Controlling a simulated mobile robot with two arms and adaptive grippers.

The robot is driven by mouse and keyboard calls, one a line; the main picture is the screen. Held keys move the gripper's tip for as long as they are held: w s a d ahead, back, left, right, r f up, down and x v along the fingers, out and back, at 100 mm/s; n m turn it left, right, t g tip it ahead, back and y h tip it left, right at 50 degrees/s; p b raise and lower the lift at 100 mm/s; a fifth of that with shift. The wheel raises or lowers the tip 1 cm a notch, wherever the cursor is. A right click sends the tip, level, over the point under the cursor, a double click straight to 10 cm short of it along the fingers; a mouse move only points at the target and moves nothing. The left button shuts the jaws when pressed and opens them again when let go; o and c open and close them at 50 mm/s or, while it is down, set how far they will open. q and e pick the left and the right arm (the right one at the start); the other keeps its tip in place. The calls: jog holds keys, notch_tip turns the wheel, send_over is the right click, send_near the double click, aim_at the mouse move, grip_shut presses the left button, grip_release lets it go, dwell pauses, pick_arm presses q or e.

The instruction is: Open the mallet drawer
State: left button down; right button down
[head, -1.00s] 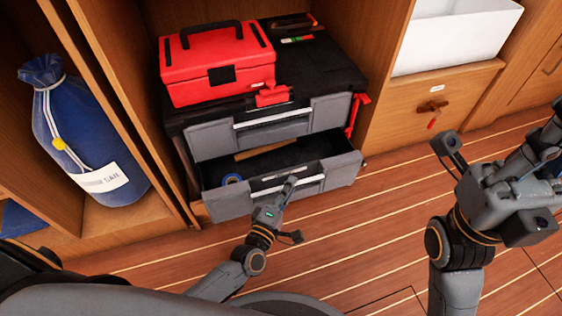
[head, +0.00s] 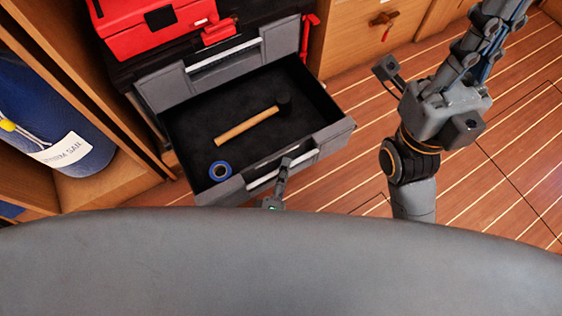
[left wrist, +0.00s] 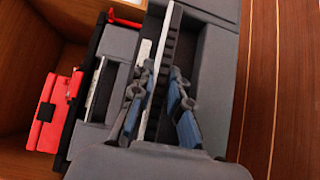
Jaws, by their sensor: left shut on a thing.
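The lower grey drawer (head: 335,135) of the black tool chest stands pulled well out. Inside lies a mallet (head: 247,125) with a pale wooden handle and dark head. My left gripper (head: 285,170) is at the drawer's front, shut on its pale bar handle (head: 262,181). In the left wrist view the fingers (left wrist: 163,75) stand on either side of the handle (left wrist: 167,35). My right gripper (head: 485,45) is raised in the air at the upper right, away from the drawer; how far its fingers are apart is unclear.
A blue tape roll (head: 220,171) lies in the drawer's near left corner. A red toolbox (head: 150,25) sits on the chest. A blue sail bag (head: 50,120) stands in the left cubby. The wooden floor (head: 500,150) is clear at the right. My body covers the bottom.

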pick_arm(q)
jog(key=c, duration=1.6)
grip_release()
jog(key=shift+o, duration=0.2)
jog(key=s+a, duration=0.2)
jog(key=s, duration=1)
jog(key=shift+a, duration=0.15)
jog(key=shift+w, duration=0.1)
